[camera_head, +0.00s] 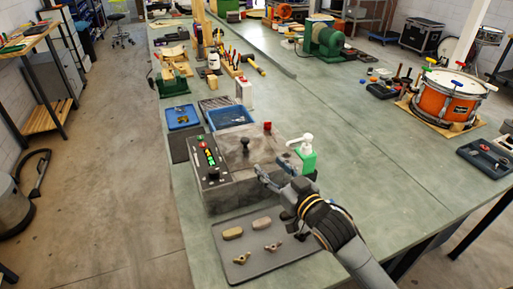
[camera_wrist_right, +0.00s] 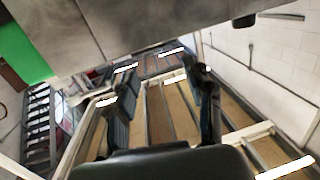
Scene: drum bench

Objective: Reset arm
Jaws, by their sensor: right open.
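My right gripper (camera_head: 275,174) is beside the right front of a grey metal machine box (camera_head: 240,187) on the bench. In the right wrist view its two fingers stand apart with nothing between them (camera_wrist_right: 160,80). The grey surface of the box (camera_wrist_right: 150,25) fills the top of that view, close to the fingers. I cannot tell whether they touch it. The box has a black knob (camera_head: 245,146) and a panel of coloured buttons (camera_head: 209,156). My left gripper is not in view.
A green bottle with a white pump (camera_head: 307,158) stands just behind the right gripper. A dark tray (camera_head: 240,270) with several small parts lies in front of the box. A blue bin (camera_head: 229,115) sits behind it. An orange drum (camera_head: 449,96) stands at right. The bench's middle right is clear.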

